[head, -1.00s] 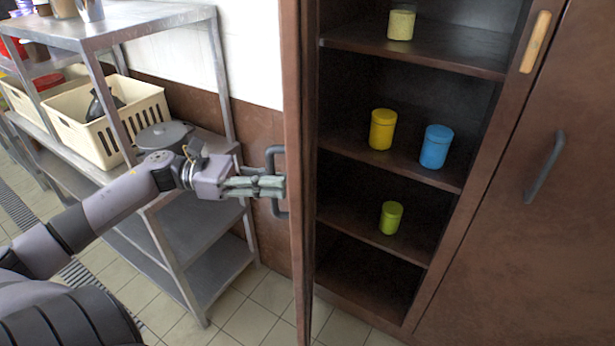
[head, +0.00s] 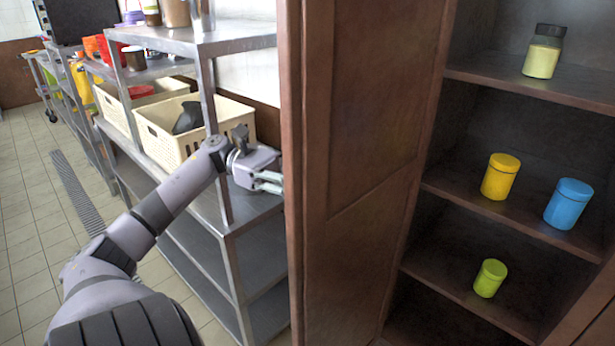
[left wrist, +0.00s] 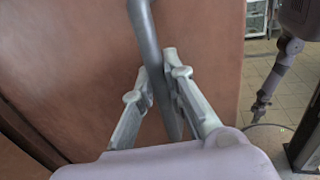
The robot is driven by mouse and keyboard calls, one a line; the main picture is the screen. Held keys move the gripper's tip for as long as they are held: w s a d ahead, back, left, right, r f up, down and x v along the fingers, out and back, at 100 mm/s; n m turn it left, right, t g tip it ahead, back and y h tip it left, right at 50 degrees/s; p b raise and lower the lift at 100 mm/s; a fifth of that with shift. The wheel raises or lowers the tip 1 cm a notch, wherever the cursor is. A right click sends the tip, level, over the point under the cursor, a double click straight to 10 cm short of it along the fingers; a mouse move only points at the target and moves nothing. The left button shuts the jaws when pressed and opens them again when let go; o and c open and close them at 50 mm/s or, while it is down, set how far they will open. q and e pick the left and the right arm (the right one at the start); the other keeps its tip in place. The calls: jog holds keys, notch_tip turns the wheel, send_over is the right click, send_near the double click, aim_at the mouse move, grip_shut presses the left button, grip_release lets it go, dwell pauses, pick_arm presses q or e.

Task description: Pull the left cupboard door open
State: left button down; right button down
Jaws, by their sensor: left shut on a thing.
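The left cupboard door (head: 362,150) is brown and stands wide open; in the head view I see its inner face and its near edge. My left gripper (head: 278,183) is at the door's outer side, its fingertips partly hidden by the door edge. In the left wrist view, my left gripper (left wrist: 160,92) is shut on the grey door handle (left wrist: 147,40), which runs between its two fingers. The handle is hidden in the head view.
The open cupboard (head: 470,75) holds a yellow canister (head: 500,177), a blue canister (head: 568,204), a green canister (head: 490,279) and a jar (head: 543,52). A metal rack (head: 236,42) with cream crates (head: 185,135) stands close beside my left arm. Tiled floor (head: 35,225) is clear at left.

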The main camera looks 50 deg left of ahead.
dwell(0.3)
pick_arm(q)
jog(key=c, duration=1.6)
grip_release()
jog(key=shift+r, duration=0.15)
notch_tip(320, 180, up, 10)
jog(key=shift+f, duration=0.1)
